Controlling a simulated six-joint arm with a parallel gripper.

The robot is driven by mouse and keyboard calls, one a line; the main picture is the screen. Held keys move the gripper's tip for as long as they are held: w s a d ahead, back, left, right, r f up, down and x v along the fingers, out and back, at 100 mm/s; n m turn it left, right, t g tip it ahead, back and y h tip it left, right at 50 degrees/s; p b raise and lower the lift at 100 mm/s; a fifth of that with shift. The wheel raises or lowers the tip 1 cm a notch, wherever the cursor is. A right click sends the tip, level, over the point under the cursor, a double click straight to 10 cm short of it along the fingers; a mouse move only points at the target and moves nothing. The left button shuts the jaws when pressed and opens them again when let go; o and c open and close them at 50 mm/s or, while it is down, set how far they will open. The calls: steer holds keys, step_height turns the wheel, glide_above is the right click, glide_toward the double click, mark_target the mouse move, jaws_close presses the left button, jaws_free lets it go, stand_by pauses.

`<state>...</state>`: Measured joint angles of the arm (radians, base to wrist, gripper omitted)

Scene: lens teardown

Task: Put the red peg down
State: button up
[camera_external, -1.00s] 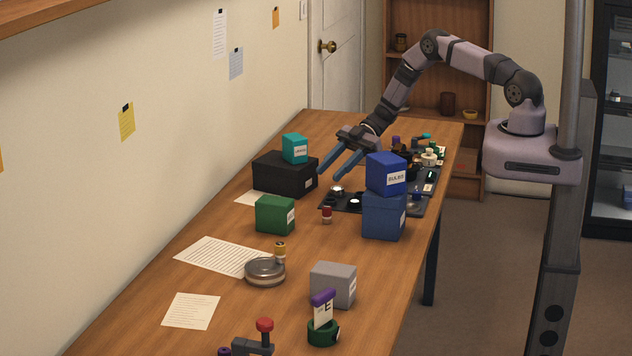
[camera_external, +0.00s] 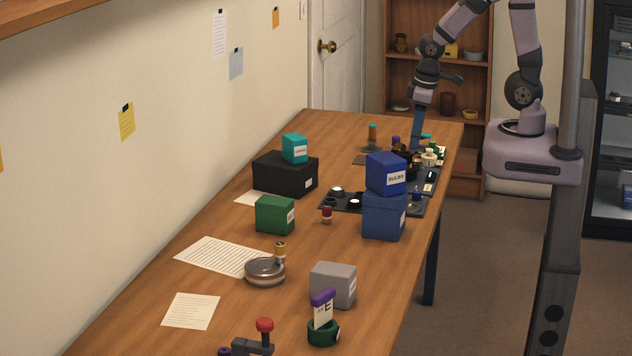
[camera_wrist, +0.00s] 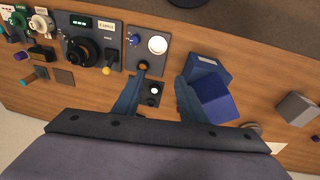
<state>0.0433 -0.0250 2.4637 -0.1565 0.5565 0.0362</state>
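A small cylinder with a red top and pale lower part (camera_external: 326,215) stands upright on the table, right of the green box; I cannot tell whether it is the red peg. A red round knob (camera_external: 264,325) tops a grey clamp-like piece at the table's near end. My gripper (camera_external: 415,148) points down over the far right of the table, above the dark panels. In the wrist view my gripper (camera_wrist: 156,82) has its two blue fingers well apart, with nothing held between them. No red peg shows clearly in the wrist view.
A stack of two blue boxes (camera_external: 384,214) stands beside the dark panels (camera_external: 335,203); it also shows in the wrist view (camera_wrist: 212,97). A black box (camera_external: 284,174) carries a teal box (camera_external: 295,148). A grey box (camera_external: 333,284) stands nearer.

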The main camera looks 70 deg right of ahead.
steer(key=s+a+g+y, duration=0.1)
steer(key=s+a, duration=0.2)
steer(key=s, duration=0.3)
steer(key=shift+s+a+m+g, duration=0.15)
steer(key=shift+s+m+g, duration=0.15)
steer(key=shift+s+g, duration=0.1)
steer(key=shift+w, duration=0.1)
stand_by(0.6)
